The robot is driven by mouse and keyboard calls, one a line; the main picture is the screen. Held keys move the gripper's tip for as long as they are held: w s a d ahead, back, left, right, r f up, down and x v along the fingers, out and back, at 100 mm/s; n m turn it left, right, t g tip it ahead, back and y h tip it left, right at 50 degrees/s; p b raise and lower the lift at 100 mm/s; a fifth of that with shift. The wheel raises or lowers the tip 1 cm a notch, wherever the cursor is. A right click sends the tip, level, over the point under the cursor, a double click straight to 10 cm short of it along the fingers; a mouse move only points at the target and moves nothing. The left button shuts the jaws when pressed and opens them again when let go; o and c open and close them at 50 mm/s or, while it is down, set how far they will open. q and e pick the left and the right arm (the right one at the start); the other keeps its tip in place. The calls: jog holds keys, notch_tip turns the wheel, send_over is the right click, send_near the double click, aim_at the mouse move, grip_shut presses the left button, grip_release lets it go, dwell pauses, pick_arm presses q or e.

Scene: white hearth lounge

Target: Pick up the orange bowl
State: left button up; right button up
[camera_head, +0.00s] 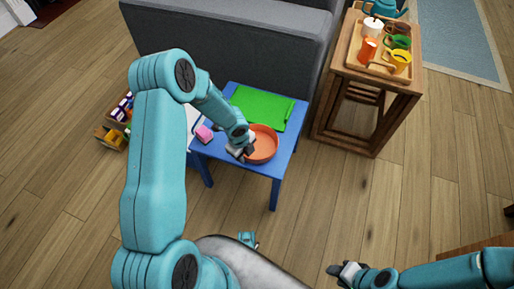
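The orange bowl (264,145) stands upright on the small blue table (285,160), near its front right part. My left gripper (244,152) is at the bowl's left rim, with its fingers close to or on the rim. Whether the fingers are closed on the rim is too small to tell. My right gripper (335,270) is low at the bottom right, away from the table, over the floor. Its fingers are too small to judge.
A green mat (262,106) and a pink item (204,133) lie on the blue table. A grey sofa (230,45) stands behind it. A wooden stand (365,85) to the right bears a tray of mugs. Boxes (110,138) sit on the floor at left.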

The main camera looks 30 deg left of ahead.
pick_arm(q)
jog(key=shift+w+f, duration=0.15)
jog(key=shift+f, duration=0.7)
jog(key=shift+r, duration=0.1)
grip_shut()
